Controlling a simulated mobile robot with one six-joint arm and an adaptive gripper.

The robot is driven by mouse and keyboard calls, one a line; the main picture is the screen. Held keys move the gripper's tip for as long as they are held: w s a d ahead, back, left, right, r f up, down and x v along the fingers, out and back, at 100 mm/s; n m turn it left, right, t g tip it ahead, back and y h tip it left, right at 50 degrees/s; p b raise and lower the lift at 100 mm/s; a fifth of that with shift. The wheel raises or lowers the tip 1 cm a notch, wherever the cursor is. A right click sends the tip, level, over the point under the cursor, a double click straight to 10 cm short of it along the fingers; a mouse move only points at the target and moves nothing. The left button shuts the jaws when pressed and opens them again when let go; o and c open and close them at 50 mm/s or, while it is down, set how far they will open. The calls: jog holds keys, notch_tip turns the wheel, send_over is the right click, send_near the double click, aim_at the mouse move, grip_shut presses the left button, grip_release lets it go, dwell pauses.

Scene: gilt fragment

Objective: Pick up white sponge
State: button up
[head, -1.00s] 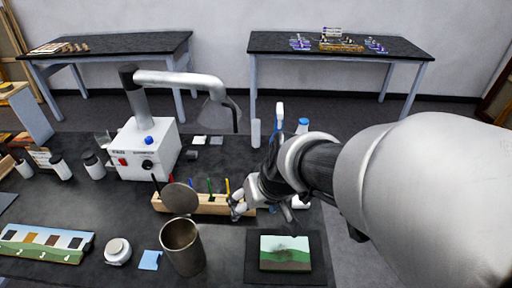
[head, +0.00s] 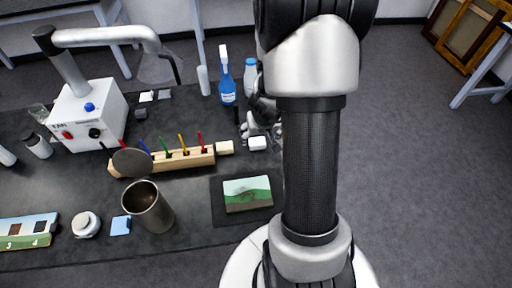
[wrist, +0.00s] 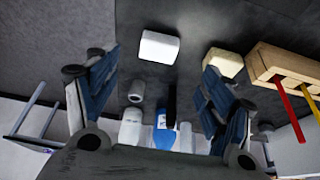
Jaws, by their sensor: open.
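The white sponge (head: 257,143) is a small white block on the dark table, right of the wooden tool rack. It also shows in the wrist view (wrist: 159,46), at top centre beyond the fingertips. My gripper (wrist: 160,75) is open and empty, with one blue-padded finger on each side of the picture. The sponge lies roughly centred between the fingers and apart from them. In the head view my gripper (head: 262,125) is close behind the sponge, partly hidden by my arm.
A cream block (head: 225,147) lies just left of the sponge, at the end of the wooden rack (head: 180,160) with coloured tools. A blue spray bottle (head: 227,85) and a white-blue bottle (head: 250,77) stand behind. A landscape painting (head: 247,194) lies in front.

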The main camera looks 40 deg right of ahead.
jog(key=b, duration=0.2)
send_over(258, 144)
jog(key=s+a, duration=0.1)
jog(key=s, duration=0.1)
notch_tip(258, 144, down, 4)
jog(key=shift+w+a+f, duration=0.1)
jog(key=shift+w+f, duration=0.05)
jog(key=shift+f, duration=0.1)
jog(key=b+x, duration=0.4)
jog(key=x, duration=0.1)
jog(key=shift+f, duration=0.2)
jog(key=shift+r, duration=0.1)
jog(key=c, duration=0.9)
jog(key=shift+o, duration=0.2)
notch_tip(258, 144, up, 20)
jog(key=p, duration=2)
